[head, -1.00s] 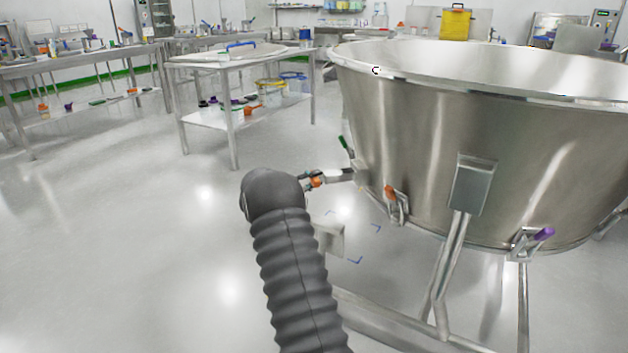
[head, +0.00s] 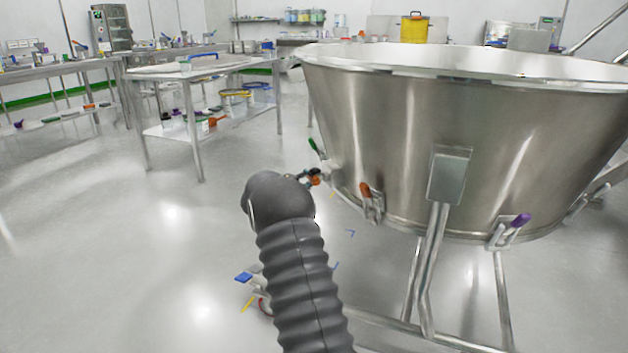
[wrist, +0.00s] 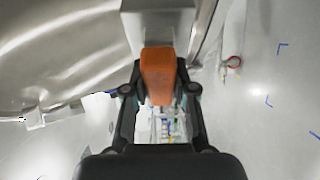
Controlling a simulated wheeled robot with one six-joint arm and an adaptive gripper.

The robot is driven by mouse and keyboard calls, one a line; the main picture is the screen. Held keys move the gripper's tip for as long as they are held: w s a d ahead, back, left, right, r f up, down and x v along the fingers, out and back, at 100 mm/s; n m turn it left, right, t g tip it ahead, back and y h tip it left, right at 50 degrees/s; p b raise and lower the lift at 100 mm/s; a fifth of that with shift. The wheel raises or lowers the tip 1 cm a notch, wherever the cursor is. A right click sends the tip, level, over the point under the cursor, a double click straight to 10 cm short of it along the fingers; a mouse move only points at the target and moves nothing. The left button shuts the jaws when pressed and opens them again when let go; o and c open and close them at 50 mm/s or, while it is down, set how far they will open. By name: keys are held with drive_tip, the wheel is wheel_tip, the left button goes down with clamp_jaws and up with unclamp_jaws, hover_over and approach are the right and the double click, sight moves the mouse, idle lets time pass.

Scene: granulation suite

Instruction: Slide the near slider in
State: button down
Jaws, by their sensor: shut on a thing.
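The near slider shows in the wrist view as an orange handle (wrist: 158,76) on a grey metal block (wrist: 158,28) beside the big steel bowl (wrist: 60,55). My gripper (wrist: 157,92) has a finger on each side of the orange handle and is shut on it. In the head view my gripper (head: 305,177) is small and partly hidden behind my arm. The orange handle (head: 315,178) shows at its tip, close to the lower left wall of the bowl (head: 390,130). The slider's metal part is hidden there.
The bowl carries an orange-handled latch (head: 366,190), a purple-handled latch (head: 512,226) and a green handle (head: 315,147). Steel legs (head: 432,260) stand below. Small coloured things (head: 246,277) lie on the floor beside my arm. A steel table (head: 165,70) stands behind left; floor between is clear.

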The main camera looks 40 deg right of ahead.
drive_tip(key=c, duration=0.9)
unclamp_jaws()
drive_tip(key=shift+s+d, duration=0.1)
drive_tip(key=shift+d, duration=0.25)
drive_tip(key=shift+a, duration=0.1)
drive_tip(key=shift+a, duration=0.1)
drive_tip(key=shift+a, duration=0.2)
drive_tip(key=a, duration=0.3)
drive_tip(key=s+a, duration=0.1)
drive_tip(key=a, duration=0.7)
drive_tip(key=shift+s+a, duration=0.15)
drive_tip(key=shift+s, duration=0.25)
